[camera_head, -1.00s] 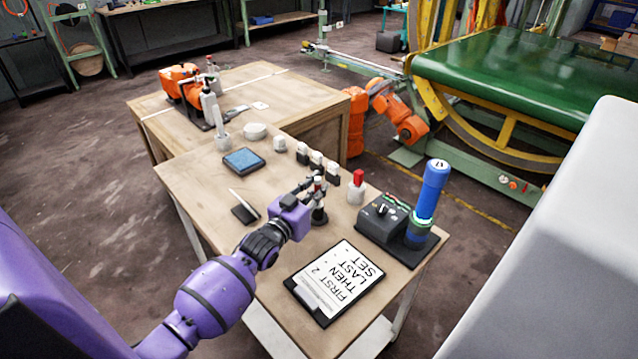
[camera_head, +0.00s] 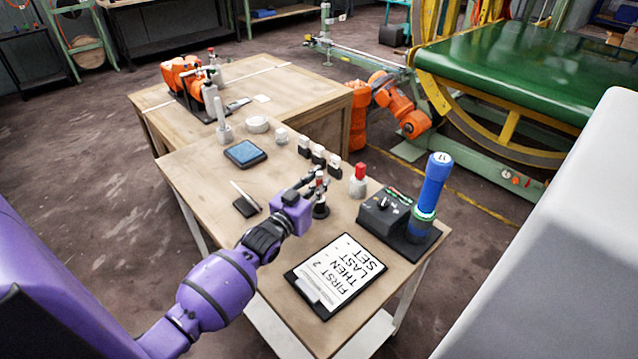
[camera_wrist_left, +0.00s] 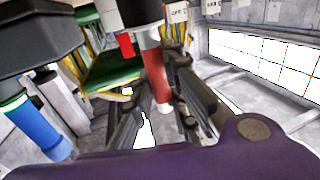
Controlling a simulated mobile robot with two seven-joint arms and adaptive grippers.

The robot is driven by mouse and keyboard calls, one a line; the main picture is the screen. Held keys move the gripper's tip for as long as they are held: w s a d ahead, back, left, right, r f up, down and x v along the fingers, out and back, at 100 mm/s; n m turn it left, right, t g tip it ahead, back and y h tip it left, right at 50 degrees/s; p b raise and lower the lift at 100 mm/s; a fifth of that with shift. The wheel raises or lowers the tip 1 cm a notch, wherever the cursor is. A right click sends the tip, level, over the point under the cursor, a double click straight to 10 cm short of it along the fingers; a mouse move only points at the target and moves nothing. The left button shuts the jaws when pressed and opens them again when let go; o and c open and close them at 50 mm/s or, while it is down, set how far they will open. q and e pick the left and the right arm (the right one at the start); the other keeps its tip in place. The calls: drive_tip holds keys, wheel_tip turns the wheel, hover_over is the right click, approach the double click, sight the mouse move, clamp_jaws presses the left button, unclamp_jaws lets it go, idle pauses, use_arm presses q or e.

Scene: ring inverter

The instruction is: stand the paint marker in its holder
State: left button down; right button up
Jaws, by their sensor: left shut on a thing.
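The paint marker (camera_head: 319,183), red and white, stands about upright near the middle of the front table. My left gripper (camera_head: 316,180) is shut on it from the left. The dark round holder (camera_head: 320,210) is directly under the marker. In the left wrist view, which looks upside down, the marker's red body (camera_wrist_left: 155,72) shows between the fingers, with its white end pointing down the picture. Its other end meets the black holder (camera_wrist_left: 140,12). I cannot tell how deep it sits. My right gripper is not in view.
A red-capped white bottle (camera_head: 358,182) stands close right of the holder. A dark control box (camera_head: 385,212) and an upright blue cylinder (camera_head: 431,187) are farther right. A clipboard (camera_head: 335,275) lies in front. Small black-and-white blocks (camera_head: 318,155) stand behind.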

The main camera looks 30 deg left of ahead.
use_arm(q)
drive_tip(key=c, duration=1.6)
unclamp_jaws()
drive_tip(key=shift+f, duration=0.15)
drive_tip(key=shift+c, duration=0.2)
drive_tip(key=s, duration=1.2)
drive_tip(key=shift+a, duration=0.4)
